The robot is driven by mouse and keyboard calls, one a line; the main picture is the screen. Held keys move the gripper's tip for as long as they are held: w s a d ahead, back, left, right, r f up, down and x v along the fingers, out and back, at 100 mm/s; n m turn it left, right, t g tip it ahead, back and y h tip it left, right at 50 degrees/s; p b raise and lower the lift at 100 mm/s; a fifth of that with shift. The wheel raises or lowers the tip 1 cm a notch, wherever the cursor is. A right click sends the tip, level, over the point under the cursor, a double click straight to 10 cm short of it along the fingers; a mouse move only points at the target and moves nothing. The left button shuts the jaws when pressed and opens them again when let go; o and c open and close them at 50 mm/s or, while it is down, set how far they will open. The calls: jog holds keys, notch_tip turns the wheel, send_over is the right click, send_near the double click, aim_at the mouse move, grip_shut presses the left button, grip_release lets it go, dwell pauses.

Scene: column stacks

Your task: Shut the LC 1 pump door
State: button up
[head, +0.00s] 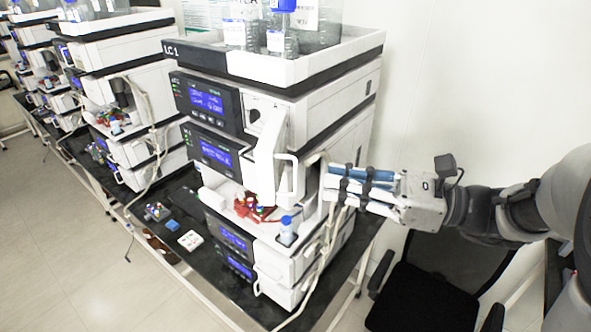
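The LC 1 stack (290,105) stands in the middle of the head view, with its label on the top tray. Its white pump door (266,158) stands open, swung out from the front of the stack, with a pale loop handle (295,182) on its right side. My gripper (326,183) comes in from the right, beside the stack and a little right of the handle. A gap seems to separate its fingertips from the handle. The fingers have blue and white pads; whether they are apart or together is not clear. Nothing is visibly held.
Solvent bottles (276,38) stand in the top tray. Red fittings (252,208) and a blue-capped vial (286,230) sit below the door. Small items (190,240) lie on the black bench. A black chair (425,290) stands below my arm. Similar stacks (120,70) stand left.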

aim_at(294, 174)
jog(key=p+x, duration=0.1)
jog(key=x, duration=0.7)
grip_shut()
dwell(0.4)
jog(key=shift+w+a, duration=0.1)
jog(key=shift+w, duration=0.05)
